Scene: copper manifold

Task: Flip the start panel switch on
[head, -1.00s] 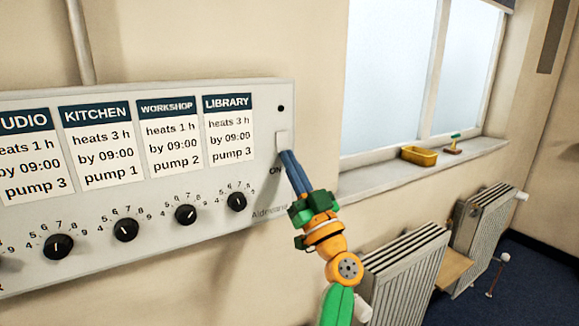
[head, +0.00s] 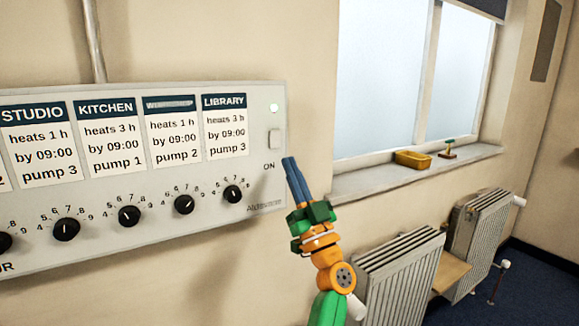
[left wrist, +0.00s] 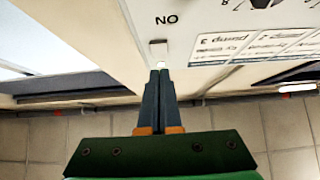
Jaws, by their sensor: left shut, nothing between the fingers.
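The wall panel (head: 100,215) is light grey with room cards and a row of black knobs. The white start switch (head: 274,139) is at its right end, above the word ON. In the left wrist view, the closed fingertips (left wrist: 160,72) point at the panel near the switch (left wrist: 158,48), which appears upside down. My right gripper is in neither view.
A window sill (head: 410,172) with a yellow tray (head: 413,159) and a small green-topped item (head: 448,149) is at the right. Radiators (head: 400,275) stand below it with a wooden shelf (head: 450,272) between them. The wall below the panel is clear.

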